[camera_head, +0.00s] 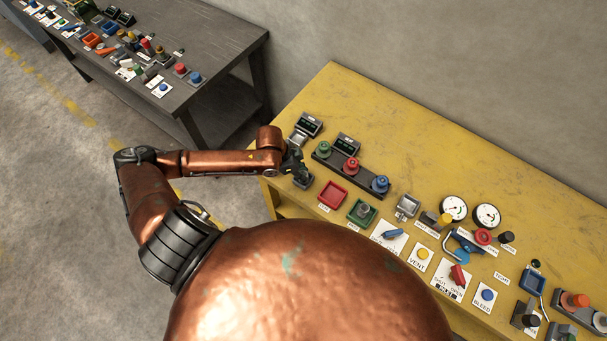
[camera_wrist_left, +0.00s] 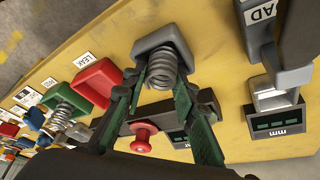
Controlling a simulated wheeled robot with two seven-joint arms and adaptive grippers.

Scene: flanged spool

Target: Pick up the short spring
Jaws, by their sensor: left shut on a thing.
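My left gripper (camera_head: 297,168) is at the left end of the yellow table, over a small grey tray (camera_head: 303,181). In the left wrist view the gripper (camera_wrist_left: 161,78) has its fingers shut on the sides of a grey coil spring (camera_wrist_left: 167,66). The spring stands at the grey tray (camera_wrist_left: 160,38); I cannot tell whether it still touches the tray floor. A second grey spring (camera_wrist_left: 62,116) stands in a green tray (camera_wrist_left: 75,98), which also shows in the head view (camera_head: 353,216). My right gripper is not in view.
A red tray (camera_head: 333,194) lies between the grey and green trays. A dark rack with coloured spools (camera_head: 350,170) and digital display units (camera_head: 309,124) stand behind. Gauges (camera_head: 454,208) and labelled controls fill the right. The table's back strip is clear.

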